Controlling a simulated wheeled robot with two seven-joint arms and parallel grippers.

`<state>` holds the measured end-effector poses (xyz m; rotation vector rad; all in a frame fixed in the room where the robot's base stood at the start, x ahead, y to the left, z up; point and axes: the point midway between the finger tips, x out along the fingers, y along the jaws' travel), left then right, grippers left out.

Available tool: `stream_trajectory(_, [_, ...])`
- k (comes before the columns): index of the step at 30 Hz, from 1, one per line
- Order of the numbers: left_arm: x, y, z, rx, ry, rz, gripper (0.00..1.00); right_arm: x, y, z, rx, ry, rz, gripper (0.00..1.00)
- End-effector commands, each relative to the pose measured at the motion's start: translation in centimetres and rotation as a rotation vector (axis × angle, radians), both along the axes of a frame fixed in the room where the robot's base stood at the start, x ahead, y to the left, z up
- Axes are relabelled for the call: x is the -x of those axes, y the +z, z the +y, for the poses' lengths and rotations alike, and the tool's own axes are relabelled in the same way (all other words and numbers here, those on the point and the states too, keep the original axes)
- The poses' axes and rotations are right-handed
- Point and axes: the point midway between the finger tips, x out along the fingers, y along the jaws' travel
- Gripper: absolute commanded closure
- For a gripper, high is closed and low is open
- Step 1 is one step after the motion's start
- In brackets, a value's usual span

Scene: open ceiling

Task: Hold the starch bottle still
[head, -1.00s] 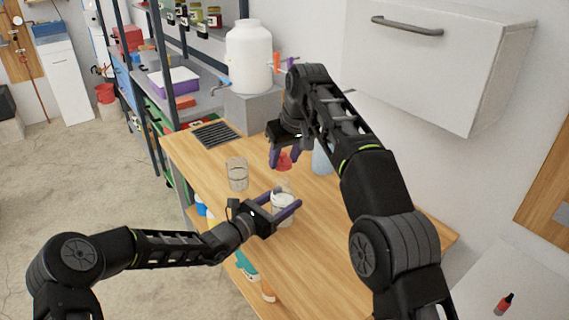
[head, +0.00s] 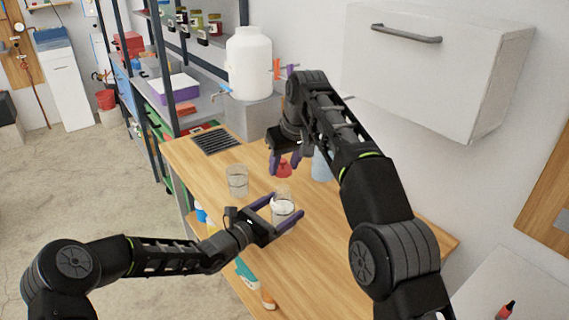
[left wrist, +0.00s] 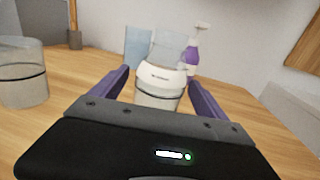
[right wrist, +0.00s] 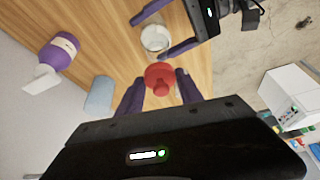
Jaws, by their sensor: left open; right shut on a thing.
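A clear jar with a white label band, which I take to be the starch bottle (head: 283,207), stands upright on the wooden bench. It also shows in the left wrist view (left wrist: 159,88); its label text is too small to read. My left gripper (head: 288,204) is open, with its purple fingers on either side of the jar. Clear glass shows above the band; I cannot tell whether it is the jar's neck or another vessel. My right gripper (right wrist: 160,82) is above and behind the jar, shut on a red cap-like piece (right wrist: 161,76).
A clear beaker (head: 237,181) stands left of the jar. A light blue cup (head: 322,165) and a purple-and-white spray bottle (left wrist: 193,50) are behind it. A white tank (head: 249,62) stands at the bench's far end. A wall cabinet (head: 440,65) hangs at the right.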

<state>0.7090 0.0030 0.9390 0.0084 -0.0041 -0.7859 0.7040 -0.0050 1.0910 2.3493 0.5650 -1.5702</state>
Motion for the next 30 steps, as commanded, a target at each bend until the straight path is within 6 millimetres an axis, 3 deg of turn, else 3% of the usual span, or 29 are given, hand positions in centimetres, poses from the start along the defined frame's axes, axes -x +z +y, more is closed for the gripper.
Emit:
stream_trajectory(18, [7.4,0.0,7.6,-0.001,0.002,0.001,0.15,0.0,0.0,0.0,0.0,0.0,0.0,0.94])
stream_trajectory(30, [8.0,-0.1,8.0,0.0,0.001,0.001,0.15,0.0,0.0,0.0,0.0,0.0,0.0,0.94])
